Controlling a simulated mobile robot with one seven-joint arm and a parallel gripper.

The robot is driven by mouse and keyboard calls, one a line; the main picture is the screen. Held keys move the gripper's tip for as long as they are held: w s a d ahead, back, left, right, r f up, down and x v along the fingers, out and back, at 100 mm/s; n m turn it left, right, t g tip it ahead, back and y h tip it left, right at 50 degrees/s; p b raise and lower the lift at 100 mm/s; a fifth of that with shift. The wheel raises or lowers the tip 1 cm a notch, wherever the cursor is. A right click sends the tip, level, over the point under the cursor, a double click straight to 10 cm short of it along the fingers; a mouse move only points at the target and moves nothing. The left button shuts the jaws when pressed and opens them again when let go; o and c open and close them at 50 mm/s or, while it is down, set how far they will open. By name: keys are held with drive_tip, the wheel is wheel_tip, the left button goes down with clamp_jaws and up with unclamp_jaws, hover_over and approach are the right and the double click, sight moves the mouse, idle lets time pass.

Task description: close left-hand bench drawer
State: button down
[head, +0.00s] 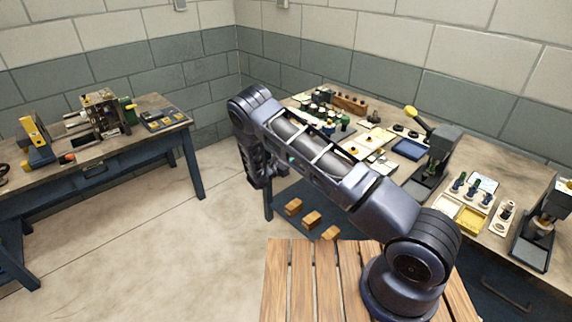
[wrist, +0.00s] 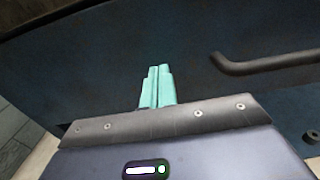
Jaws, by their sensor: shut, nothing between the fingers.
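In the wrist view, a dark blue drawer front (wrist: 110,50) fills most of the upper picture. Its dark bar handle (wrist: 265,66) is at upper right. My gripper (wrist: 159,70) is shut and empty, its teal fingers pointing at the front, left of the handle. I cannot tell whether the fingertips touch it. In the head view, my arm reaches to the left end of the right-hand bench (head: 455,262), and my fingers are hidden. That bench's left front is largely behind my arm, so how far the drawer stands out does not show.
Another drawer handle (head: 507,294) shows at the right bench's lower right. Several wooden blocks (head: 311,219) lie on a low blue shelf. A slatted wooden top (head: 318,285) is in front. A second bench (head: 60,172) stands at left, with clear floor (head: 165,250) between.

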drive_tip(key=shift+w+d+r, duration=0.1)
drive_tip(key=shift+w+d, duration=0.2)
drive_tip(key=shift+d, duration=0.15)
drive_tip(key=v, duration=1.5)
drive_tip(key=s+d+r+m+g+y, duration=0.2)
drive_tip(key=d+r+m+g, duration=0.45)
drive_tip(key=d+r, duration=0.8)
drive_tip(key=s+d+r+m+g+y, duration=0.25)
drive_tip(key=d+r+m+g, duration=0.4)
drive_tip(key=d+r, duration=0.8)
drive_tip(key=s+d+r+m+y, duration=0.4)
drive_tip(key=s+d+r+m, duration=0.35)
drive_tip(key=s+r, duration=0.55)
drive_tip(key=s+d+r+m+t+y, duration=0.1)
drive_tip(key=s+r+m+t+y, duration=0.1)
drive_tip(key=s, duration=0.7)
drive_tip(key=s+d+r+m+t+y, duration=0.2)
drive_tip(key=s+m, duration=0.2)
drive_tip(key=s, duration=0.5)
drive_tip(key=shift+d+r+t, duration=0.2)
drive_tip(key=shift+r+t, duration=0.15)
drive_tip(key=shift+t, duration=0.05)
drive_tip(key=shift+m, duration=0.25)
